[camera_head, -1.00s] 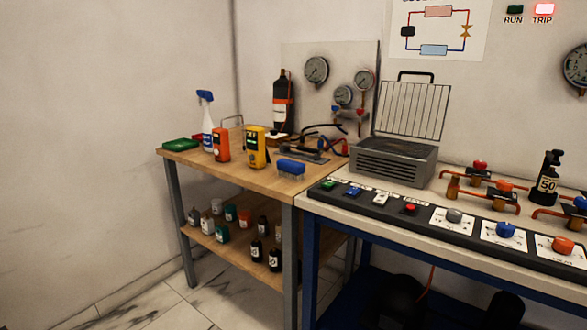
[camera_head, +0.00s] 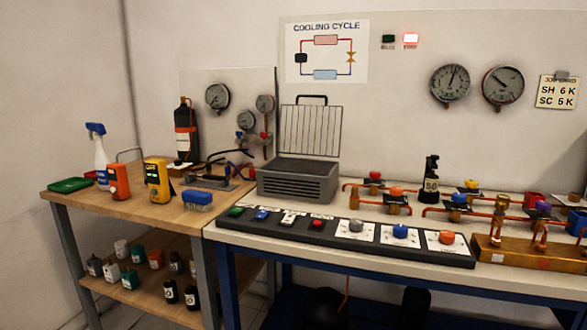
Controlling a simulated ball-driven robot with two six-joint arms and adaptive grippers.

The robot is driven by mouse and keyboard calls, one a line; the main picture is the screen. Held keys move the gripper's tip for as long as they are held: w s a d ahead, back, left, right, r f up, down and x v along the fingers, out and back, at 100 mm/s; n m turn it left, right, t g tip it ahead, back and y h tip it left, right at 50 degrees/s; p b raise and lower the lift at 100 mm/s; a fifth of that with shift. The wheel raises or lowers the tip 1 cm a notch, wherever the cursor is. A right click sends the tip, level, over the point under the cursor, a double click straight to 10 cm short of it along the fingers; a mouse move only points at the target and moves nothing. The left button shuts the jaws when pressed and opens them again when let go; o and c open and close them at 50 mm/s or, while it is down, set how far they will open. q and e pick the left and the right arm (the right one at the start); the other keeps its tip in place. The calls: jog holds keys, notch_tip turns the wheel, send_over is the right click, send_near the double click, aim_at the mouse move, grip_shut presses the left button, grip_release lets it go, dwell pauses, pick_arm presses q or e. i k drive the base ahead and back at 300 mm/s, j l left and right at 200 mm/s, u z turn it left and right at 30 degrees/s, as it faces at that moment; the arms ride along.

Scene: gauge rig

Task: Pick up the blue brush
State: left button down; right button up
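The blue brush (camera_head: 197,200) lies near the front right corner of the wooden workbench (camera_head: 120,209). Its blue back faces up and pale bristles show underneath. It sits to the right of a yellow meter (camera_head: 158,181), apart from it. Neither of my grippers shows in the head view.
An orange meter (camera_head: 118,181), a spray bottle (camera_head: 101,158) and a green case (camera_head: 70,185) stand left on the workbench. Hoses and a manifold (camera_head: 215,177) lie behind the brush. A control bench (camera_head: 340,255) with a grey wire-lidded box (camera_head: 297,181) adjoins on the right.

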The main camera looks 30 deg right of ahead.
aim_at(199, 201)
jog(key=i+j, duration=0.1)
jog(key=i, duration=0.35)
jog(key=i+j, duration=0.15)
jog(key=i, duration=0.25)
